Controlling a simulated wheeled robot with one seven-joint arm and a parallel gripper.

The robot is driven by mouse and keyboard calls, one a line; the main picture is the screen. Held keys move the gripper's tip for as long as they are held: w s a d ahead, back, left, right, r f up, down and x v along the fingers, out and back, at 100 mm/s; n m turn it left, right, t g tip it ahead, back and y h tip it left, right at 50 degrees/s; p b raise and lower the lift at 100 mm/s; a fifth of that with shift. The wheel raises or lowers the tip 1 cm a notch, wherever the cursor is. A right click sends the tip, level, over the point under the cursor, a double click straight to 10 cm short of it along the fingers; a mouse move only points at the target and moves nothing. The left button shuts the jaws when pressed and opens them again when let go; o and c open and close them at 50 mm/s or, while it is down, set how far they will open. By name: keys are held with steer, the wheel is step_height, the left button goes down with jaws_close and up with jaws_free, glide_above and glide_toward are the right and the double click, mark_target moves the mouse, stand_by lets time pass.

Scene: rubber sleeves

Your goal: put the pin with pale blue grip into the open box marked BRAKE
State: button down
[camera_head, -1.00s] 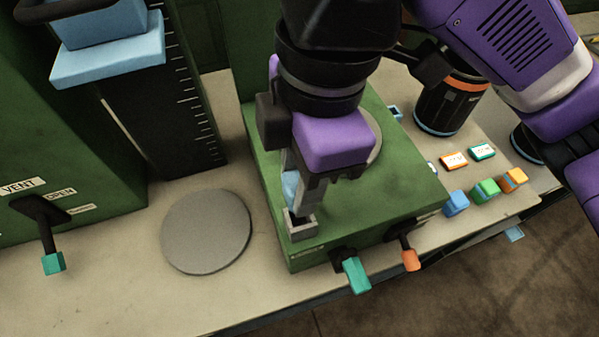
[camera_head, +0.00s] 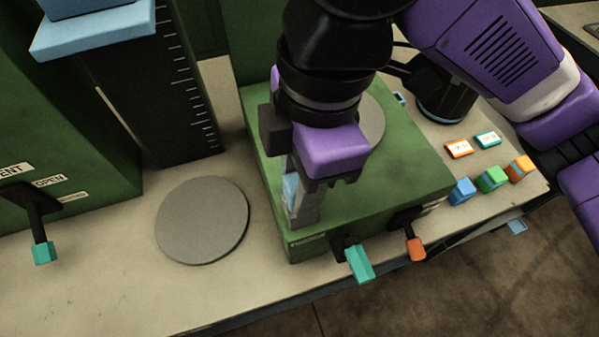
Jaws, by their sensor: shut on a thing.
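My gripper (camera_head: 304,212) points down over the front left corner of a green box (camera_head: 400,190). It is shut on a pale blue piece (camera_head: 290,188), which looks like the grip of the pin. The fingers hide most of it, and its lower end cannot be seen. The fingertips are low, at or close to the green top; I cannot tell whether they touch. No word BRAKE can be read; a small label on the green box's front edge is too small to read.
A teal lever (camera_head: 359,263) and an orange lever (camera_head: 416,248) stick out from the green box's front. A grey disc (camera_head: 203,220) lies on the bench to the left. Blue, green and orange blocks (camera_head: 492,178) stand at right. A green VENT/OPEN cabinet (camera_head: 60,130) stands far left.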

steer(key=shift+f, duration=0.35)
steer(key=c, duration=0.9)
jaws_free()
steer(key=r, duration=0.5)
steer(key=d+r, duration=0.1)
steer(key=r, duration=0.1)
steer(key=shift+w+r, duration=0.15)
steer(key=shift+r, duration=0.25)
